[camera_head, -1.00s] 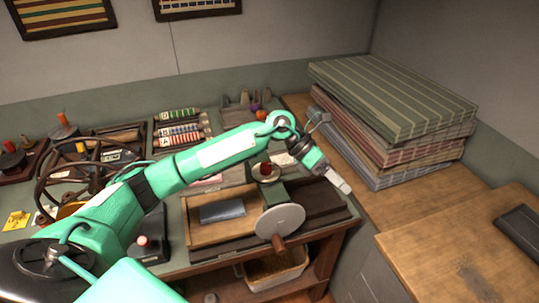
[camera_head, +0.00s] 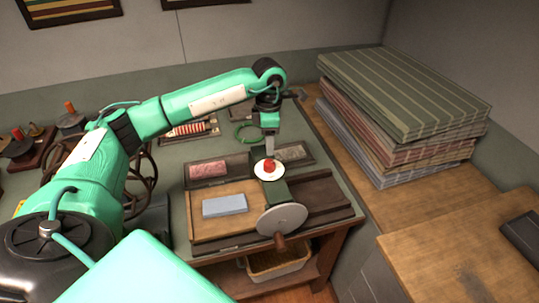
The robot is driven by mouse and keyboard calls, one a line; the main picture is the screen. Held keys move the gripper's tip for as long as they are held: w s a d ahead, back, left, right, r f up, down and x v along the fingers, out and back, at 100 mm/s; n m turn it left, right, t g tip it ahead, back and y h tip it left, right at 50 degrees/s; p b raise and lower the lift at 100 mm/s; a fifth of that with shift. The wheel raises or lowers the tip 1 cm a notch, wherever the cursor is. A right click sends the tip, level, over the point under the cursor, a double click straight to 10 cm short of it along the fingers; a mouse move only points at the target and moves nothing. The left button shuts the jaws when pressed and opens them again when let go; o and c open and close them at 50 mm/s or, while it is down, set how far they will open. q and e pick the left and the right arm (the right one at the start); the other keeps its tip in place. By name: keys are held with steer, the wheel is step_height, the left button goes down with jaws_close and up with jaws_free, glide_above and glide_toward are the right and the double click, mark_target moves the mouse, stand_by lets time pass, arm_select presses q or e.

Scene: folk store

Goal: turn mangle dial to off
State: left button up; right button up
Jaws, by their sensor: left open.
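The dial (camera_head: 269,168) is a red knob on a round pale plate. It sits on top of a small green machine with a grey disc (camera_head: 283,220) and a wooden handle on its front. My left gripper (camera_head: 270,154) points straight down just above and behind the red knob. Its fingers are small and seen edge-on, so the gap between them and any contact with the knob are hard to make out. The knob's exact pointing direction is too small to read. My right gripper is out of view.
A blue-grey block (camera_head: 224,205) lies on the wooden board left of the machine. Trays with a pink block (camera_head: 208,169) and a grey block (camera_head: 293,153) stand behind. Folded striped cloths (camera_head: 400,95) are stacked at the right. A basket (camera_head: 280,264) sits below.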

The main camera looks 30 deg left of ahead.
mark_target(269, 162)
arm_select(q)
step_height(269, 162, down, 6)
steer(key=shift+s+d+f+p, duration=0.1)
steer(key=shift+s+d+p, duration=0.05)
steer(key=shift+p, duration=0.9)
steer(key=shift+f, duration=0.8)
